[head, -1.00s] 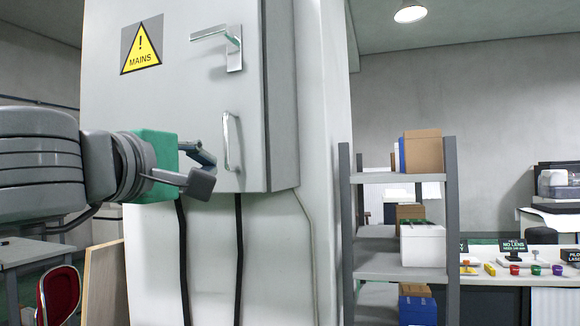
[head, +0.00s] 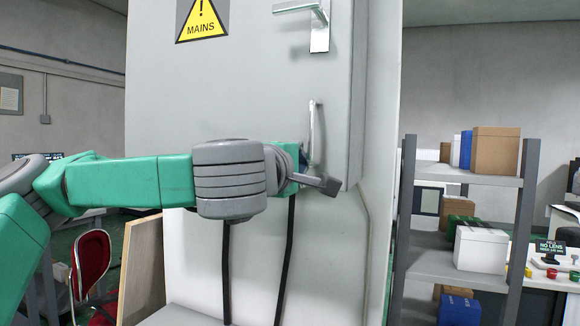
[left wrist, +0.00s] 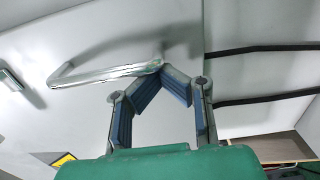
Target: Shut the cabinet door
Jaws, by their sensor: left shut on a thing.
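The grey cabinet door (head: 240,95) has a yellow MAINS warning sign (head: 203,18), a lever latch (head: 318,25) near its top right and an upright bar handle (head: 315,135) below that. I cannot tell whether the door sits flush in its frame. My left gripper (head: 318,182) is at the lower end of the bar handle. In the left wrist view the fingertips (left wrist: 162,76) meet at one end of the bar handle (left wrist: 100,74) and are shut on it. The gripper partly hides the handle's lower end in the head view. My right gripper is out of view.
A grey shelf rack (head: 520,205) with boxes stands right of the cabinet. Dark cables (head: 284,260) hang below the door. A red chair (head: 92,258) and a wooden panel (head: 143,265) stand at the lower left.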

